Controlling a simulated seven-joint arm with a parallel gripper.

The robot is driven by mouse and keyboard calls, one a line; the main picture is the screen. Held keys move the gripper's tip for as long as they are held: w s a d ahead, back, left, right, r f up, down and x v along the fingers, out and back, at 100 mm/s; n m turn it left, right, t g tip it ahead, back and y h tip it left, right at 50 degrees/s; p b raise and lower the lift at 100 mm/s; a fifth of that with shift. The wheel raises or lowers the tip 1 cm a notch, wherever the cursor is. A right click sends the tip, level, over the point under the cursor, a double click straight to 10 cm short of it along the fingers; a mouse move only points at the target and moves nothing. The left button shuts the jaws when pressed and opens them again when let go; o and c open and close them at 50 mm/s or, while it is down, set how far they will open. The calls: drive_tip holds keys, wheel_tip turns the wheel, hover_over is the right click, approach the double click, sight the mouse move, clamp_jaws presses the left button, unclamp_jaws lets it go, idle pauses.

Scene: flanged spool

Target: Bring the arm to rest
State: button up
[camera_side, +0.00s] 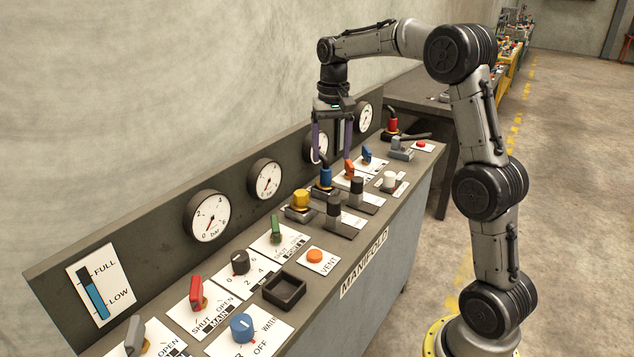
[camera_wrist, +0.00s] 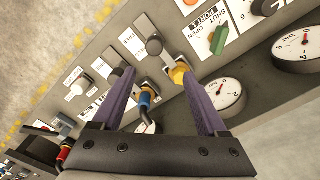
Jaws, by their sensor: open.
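My gripper (camera_side: 332,158) hangs pointing down above the back part of the manifold bench (camera_side: 363,263), in front of the gauges. Its two purple fingers are spread apart, with nothing between them. In the wrist view my gripper (camera_wrist: 158,70) is also open and empty. Below the fingers are a blue-bodied fitting (camera_side: 325,177) and a yellow-topped fitting (camera_side: 300,198). In the wrist view the blue fitting (camera_wrist: 145,101) shows between the fingers and the yellow one (camera_wrist: 178,76) shows near the right finger. The gripper appears clear of both.
A row of gauges (camera_side: 207,216) stands on the back panel. Coloured valve handles, including a red one (camera_side: 196,292) and a green one (camera_side: 276,229), rise from the bench. A small black tray (camera_side: 284,290) sits at the front. A red-topped fitting (camera_side: 391,126) stands farther back.

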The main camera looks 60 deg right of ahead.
drive_tip(key=s+a+r+n+t, duration=0.3)
drive_tip(key=s+a+r+n, duration=0.1)
drive_tip(key=s+a+r, duration=0.75)
drive_tip(key=s+a+f+n+t, duration=0.2)
drive_tip(key=s+a+f+n, duration=0.2)
drive_tip(key=s+f, duration=0.8)
drive_tip(key=shift+s+a+n, duration=0.4)
drive_tip(key=shift+s+a, duration=0.4)
drive_tip(key=shift+a, duration=0.4)
drive_tip(key=shift+r, duration=0.1)
